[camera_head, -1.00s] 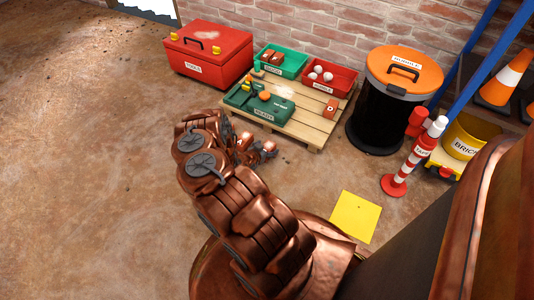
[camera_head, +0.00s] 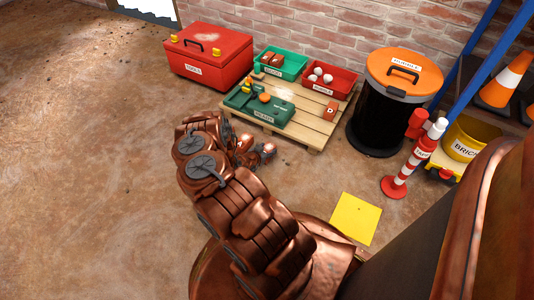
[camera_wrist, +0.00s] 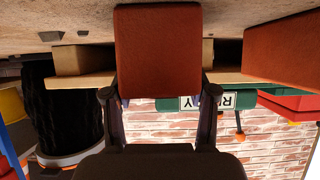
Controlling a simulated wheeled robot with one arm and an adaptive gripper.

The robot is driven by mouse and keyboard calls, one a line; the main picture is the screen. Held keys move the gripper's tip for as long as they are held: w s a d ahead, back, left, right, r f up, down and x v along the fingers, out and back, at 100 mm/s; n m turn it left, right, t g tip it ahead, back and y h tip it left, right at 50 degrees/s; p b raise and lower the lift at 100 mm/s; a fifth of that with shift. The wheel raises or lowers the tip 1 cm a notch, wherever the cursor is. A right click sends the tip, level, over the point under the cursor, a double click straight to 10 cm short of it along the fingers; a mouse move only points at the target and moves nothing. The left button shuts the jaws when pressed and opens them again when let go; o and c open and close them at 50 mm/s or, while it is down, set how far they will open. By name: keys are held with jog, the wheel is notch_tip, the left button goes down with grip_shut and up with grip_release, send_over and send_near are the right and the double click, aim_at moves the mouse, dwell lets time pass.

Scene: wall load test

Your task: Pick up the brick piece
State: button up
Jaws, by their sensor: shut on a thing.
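A red-brown brick piece (camera_wrist: 158,50) fills the upper middle of the wrist view, between the two dark fingers of my gripper (camera_wrist: 160,92). The gripper is shut on it, one finger at each side. In the head view my gripper (camera_head: 255,152) is over the floor in front of the pallet, and the brick piece in it cannot be made out, as my arm hides much of that area.
The pallet (camera_head: 311,128) carries a green READY tray (camera_head: 275,120), a green bin (camera_head: 292,65) and a red bin (camera_head: 343,80). A red toolbox (camera_head: 208,72) is left, a black rubble bin (camera_head: 378,125) and striped post (camera_head: 401,175) right. A yellow square (camera_head: 354,218) lies on the floor. Left floor is clear.

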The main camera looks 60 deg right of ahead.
grip_shut()
